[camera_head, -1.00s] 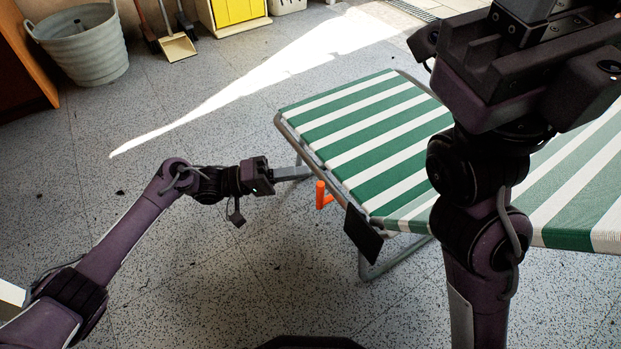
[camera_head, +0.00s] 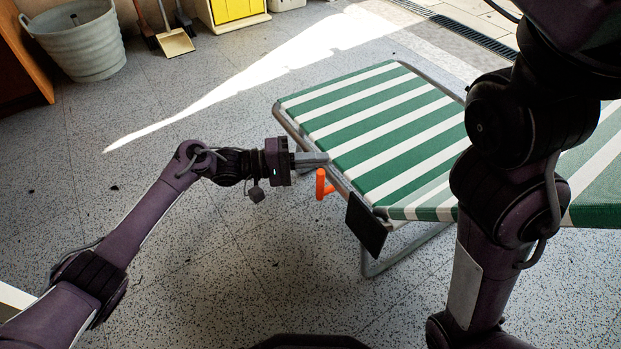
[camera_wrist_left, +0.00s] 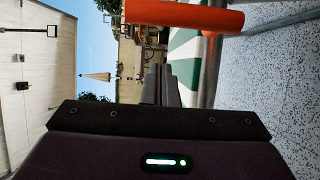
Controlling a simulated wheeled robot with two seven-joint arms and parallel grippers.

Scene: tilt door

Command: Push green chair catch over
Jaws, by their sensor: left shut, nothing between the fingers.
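The chair (camera_head: 385,130) has a green and white striped cloth on a grey metal frame and stands at the centre right of the head view. An orange catch (camera_head: 322,184) sits at its left edge, next to a black plate (camera_head: 366,224). My left gripper (camera_head: 325,158) is shut and empty, with its fingertips at the frame edge just above the catch. In the left wrist view the orange catch (camera_wrist_left: 185,16) lies beside the shut fingers (camera_wrist_left: 160,85); I cannot tell whether they touch. My right arm crosses the right side, and its gripper is out of frame.
A grey bucket (camera_head: 83,42), a dustpan (camera_head: 174,42) and a yellow cabinet (camera_head: 236,10) stand at the back left. The speckled floor (camera_head: 200,260) around the left arm is clear. A drain grate (camera_head: 460,30) runs at the back right.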

